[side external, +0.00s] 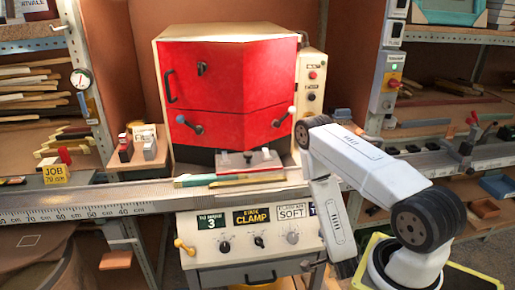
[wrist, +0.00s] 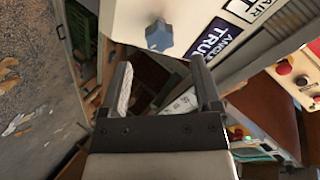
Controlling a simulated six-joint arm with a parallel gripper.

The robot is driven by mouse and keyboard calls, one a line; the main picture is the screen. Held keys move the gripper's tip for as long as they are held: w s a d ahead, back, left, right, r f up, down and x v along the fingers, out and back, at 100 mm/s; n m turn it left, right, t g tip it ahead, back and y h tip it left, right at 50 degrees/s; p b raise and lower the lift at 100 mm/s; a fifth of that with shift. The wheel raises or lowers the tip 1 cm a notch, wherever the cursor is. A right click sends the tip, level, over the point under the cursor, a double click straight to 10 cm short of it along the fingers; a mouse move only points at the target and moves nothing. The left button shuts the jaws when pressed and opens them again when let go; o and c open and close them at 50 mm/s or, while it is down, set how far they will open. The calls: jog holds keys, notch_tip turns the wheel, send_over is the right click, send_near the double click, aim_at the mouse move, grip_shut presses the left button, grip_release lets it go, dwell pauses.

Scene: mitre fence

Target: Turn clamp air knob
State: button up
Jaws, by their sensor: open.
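The clamp air knob (side external: 292,238) is a small grey knob on the pale front panel (side external: 210,262), under a white label reading CLAMP AIR SOFT (side external: 291,212). It is not in the wrist view, where only part of the AIR label (wrist: 248,8) shows at the top. My gripper (wrist: 162,76) is open and empty, its two fingers apart. In the wrist view a blue knob (wrist: 159,37) beside an ANGLE TRUE label (wrist: 212,38) lies just beyond the fingertips, apart from them.
Two other knobs, a black one (side external: 224,247) and a middle one (side external: 259,241), sit left on the panel. The fence rail (side external: 85,203) runs above the panel. A red-doored machine (side external: 232,90) stands behind it.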

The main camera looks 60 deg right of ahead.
jog(key=shift+v, duration=1)
jog(key=w+a+r+n+y, duration=0.4)
jog(key=w+n, duration=0.1)
jog(key=w, duration=0.2)
jog(key=w+a+r+n+y, duration=0.3)
jog(key=w+a+r+n, duration=0.1)
jog(key=w, duration=0.2)
jog(key=s+a+r+n+g+y, duration=0.1)
jog(key=s+a+r+n+g, duration=0.1)
jog(key=a+r+n, duration=0.2)
jog(key=s+a+r+n+g+y, duration=0.2)
jog(key=a+r+n, duration=0.3)
jog(key=r+n, duration=0.4)
jog(key=shift+a+r+g, duration=0.2)
jog(key=shift+r+g, duration=0.1)
jog(key=shift+r, duration=0.3)
dwell(0.5)
